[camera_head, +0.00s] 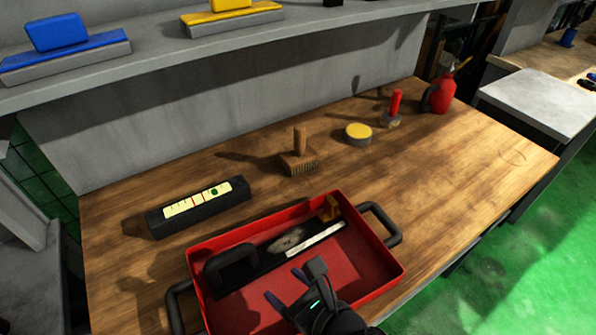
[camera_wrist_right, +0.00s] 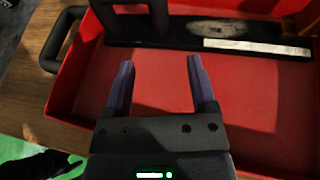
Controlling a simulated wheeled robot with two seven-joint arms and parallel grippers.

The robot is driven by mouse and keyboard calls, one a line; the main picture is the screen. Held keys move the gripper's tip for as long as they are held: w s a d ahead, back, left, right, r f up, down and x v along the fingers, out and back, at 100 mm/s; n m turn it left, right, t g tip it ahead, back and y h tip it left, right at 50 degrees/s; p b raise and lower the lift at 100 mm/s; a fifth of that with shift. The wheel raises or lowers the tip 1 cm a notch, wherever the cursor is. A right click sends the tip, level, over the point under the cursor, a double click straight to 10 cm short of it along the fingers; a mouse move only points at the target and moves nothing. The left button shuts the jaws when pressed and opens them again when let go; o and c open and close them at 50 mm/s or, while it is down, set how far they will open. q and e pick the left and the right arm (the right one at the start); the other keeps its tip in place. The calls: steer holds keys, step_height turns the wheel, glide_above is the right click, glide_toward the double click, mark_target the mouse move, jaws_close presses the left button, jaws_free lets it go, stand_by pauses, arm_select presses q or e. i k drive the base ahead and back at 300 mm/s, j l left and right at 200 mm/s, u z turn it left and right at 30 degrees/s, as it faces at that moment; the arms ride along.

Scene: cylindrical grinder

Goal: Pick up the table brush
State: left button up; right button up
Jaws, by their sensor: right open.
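The table brush (camera_head: 299,161) stands on the wooden table behind the red tray, its wooden handle upright and its bristles down. Nothing touches it. My right gripper (camera_head: 286,287) is over the front part of the red tray, well in front of the brush. In the right wrist view my right gripper (camera_wrist_right: 158,75) has its two fingers apart with nothing between them, above the red tray floor. The brush is not in the right wrist view. My left gripper is not in view.
The red tray (camera_head: 375,242) has black side handles and holds a black tool with a pale strip (camera_wrist_right: 258,47). A black box (camera_head: 198,206), a yellow-topped tin (camera_head: 358,134), a red-handled brush (camera_head: 394,108) and a red can (camera_head: 439,95) stand on the table. A shelf (camera_head: 330,18) overhangs the back.

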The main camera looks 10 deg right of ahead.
mark_target(304, 158)
steer(key=l+u, duration=1.45)
steer(key=k+l+u, duration=0.15)
steer(key=l+u, duration=0.15)
steer(key=u, duration=0.2)
